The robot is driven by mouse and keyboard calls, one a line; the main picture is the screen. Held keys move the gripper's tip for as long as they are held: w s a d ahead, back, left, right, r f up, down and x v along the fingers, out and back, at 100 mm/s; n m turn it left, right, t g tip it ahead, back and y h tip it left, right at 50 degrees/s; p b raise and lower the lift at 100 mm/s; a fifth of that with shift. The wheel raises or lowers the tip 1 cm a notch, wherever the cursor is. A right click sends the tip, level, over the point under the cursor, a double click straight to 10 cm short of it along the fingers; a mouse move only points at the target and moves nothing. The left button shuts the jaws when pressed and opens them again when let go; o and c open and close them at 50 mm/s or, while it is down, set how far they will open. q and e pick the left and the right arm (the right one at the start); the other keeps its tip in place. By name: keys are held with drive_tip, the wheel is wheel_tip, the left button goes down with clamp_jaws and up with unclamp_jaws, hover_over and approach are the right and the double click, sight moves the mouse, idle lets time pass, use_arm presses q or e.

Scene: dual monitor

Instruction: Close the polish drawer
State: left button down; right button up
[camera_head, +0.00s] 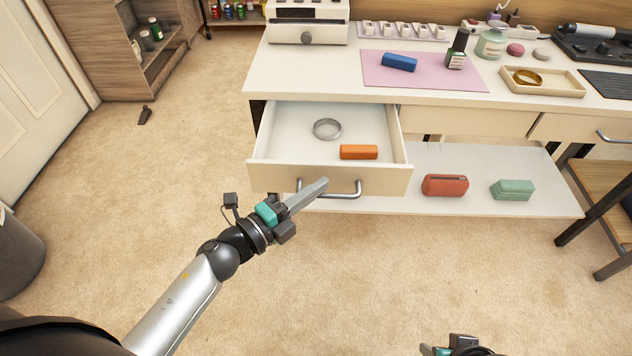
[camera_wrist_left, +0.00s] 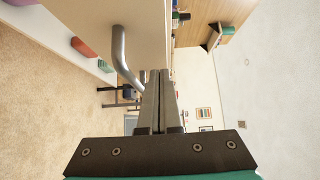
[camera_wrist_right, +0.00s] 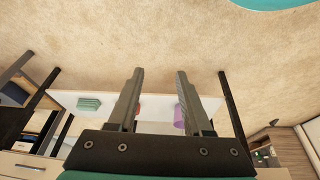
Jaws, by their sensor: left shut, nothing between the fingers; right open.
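The polish drawer (camera_head: 285,177) is pulled out from the left part of the white table. Inside it lie a grey ring-shaped item (camera_head: 327,128) and an orange block (camera_head: 359,152). Its curved metal handle (camera_head: 345,194) is on the front face and also shows in the left wrist view (camera_wrist_left: 121,55). My left gripper (camera_head: 324,183) is shut and empty, with its fingertips at the drawer front close to the handle; I cannot tell whether they touch. My right gripper (camera_wrist_right: 158,75) is open and empty, low and away from the drawer.
The tabletop (camera_head: 330,70) holds a pink mat (camera_head: 420,82), a blue block (camera_head: 399,62), bottles and a tray (camera_head: 545,92). A lower shelf (camera_head: 470,205) carries a red item (camera_head: 445,185) and green items (camera_head: 512,190). The carpet in front is clear.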

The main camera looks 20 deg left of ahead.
use_arm(q)
drive_tip(key=shift+w+a, duration=0.15)
drive_tip(key=shift+w, duration=0.35)
drive_tip(key=shift+w+a, duration=0.15)
drive_tip(key=shift+w, duration=0.35)
use_arm(e)
drive_tip(key=shift+r, duration=0.65)
